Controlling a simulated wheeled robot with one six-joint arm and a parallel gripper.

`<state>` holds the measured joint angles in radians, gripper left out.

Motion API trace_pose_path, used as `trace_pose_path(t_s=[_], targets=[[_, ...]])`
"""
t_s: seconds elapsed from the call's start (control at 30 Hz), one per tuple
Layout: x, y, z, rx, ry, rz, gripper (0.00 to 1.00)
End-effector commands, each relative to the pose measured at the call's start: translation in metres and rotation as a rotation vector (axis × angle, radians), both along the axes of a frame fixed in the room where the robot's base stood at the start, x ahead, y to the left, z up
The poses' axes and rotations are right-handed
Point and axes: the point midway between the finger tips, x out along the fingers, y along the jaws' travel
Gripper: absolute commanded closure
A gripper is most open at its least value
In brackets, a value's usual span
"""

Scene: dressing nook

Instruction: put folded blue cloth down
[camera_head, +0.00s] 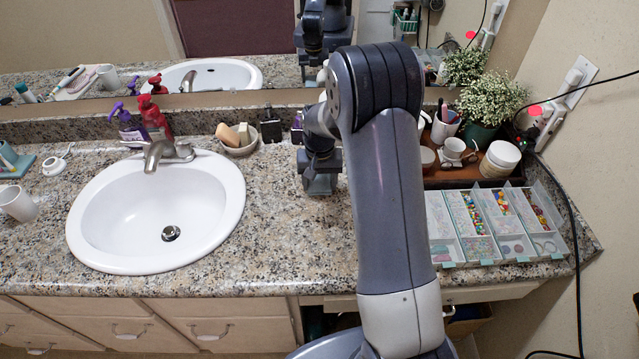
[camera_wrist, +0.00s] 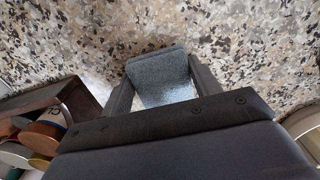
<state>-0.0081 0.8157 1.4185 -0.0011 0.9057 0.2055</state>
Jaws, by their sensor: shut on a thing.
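The folded blue cloth (camera_wrist: 158,72) shows in the wrist view as a small grey-blue block between the two fingers of my gripper (camera_wrist: 163,84). My gripper is shut on it. In the head view my gripper (camera_head: 320,178) points down at the granite counter (camera_head: 290,235), right of the sink. My arm hides part of that area. The cloth is hard to make out in the head view. I cannot tell whether it touches the counter or hangs just above it.
The white sink (camera_head: 90,215) lies to the left. A soap dish (camera_head: 240,148) stands behind, near the wall. A brown tray (camera_head: 455,182) with cups and a plant is on the right, behind a compartment box (camera_head: 490,262) of beads. Counter between sink and box is clear.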

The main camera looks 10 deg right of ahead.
Motion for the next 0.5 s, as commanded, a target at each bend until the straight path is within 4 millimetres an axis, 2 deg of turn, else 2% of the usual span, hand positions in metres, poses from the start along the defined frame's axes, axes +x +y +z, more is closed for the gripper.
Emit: trace_pose_path(t_s=[0.07, 0.43, 0.47, 0.5], targets=[[-0.0006, 0.0, -0.0086, 0.0, 0.002, 0.0, 0.7], [-0.0002, 0.0, -0.0143, 0.0, 0.0, 0.0, 0.7], [-0.0002, 0.0, -0.0127, 0.0, 0.0, 0.0, 0.39], [-0.0002, 0.0, -0.0124, 0.0, 0.0, 0.0, 0.35]])
